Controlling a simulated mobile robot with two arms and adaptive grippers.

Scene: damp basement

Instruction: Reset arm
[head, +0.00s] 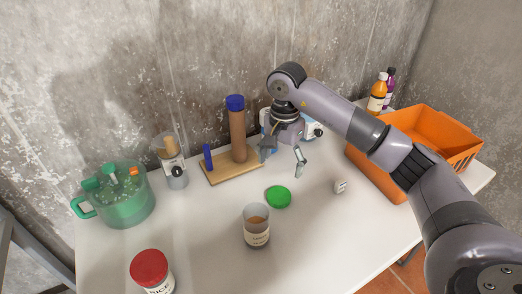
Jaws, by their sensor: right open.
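My right arm comes in from the right and reaches over the white table (205,262). My right gripper (283,170) is open and empty, with its fingers pointing down above the table. It hangs behind a green lid (278,197) and to the right of a tall brown cylinder with a blue cap (238,135). Part of a white and blue object (312,130) is hidden behind the gripper. My left gripper does not show.
An open jar (257,232), a red-lidded jar (152,276) and a small white cube (341,186) stand on the table. A green pot (122,205) and a grinder (173,170) are at left. An orange basket (425,120) and bottles (378,95) are at right. A wall is behind.

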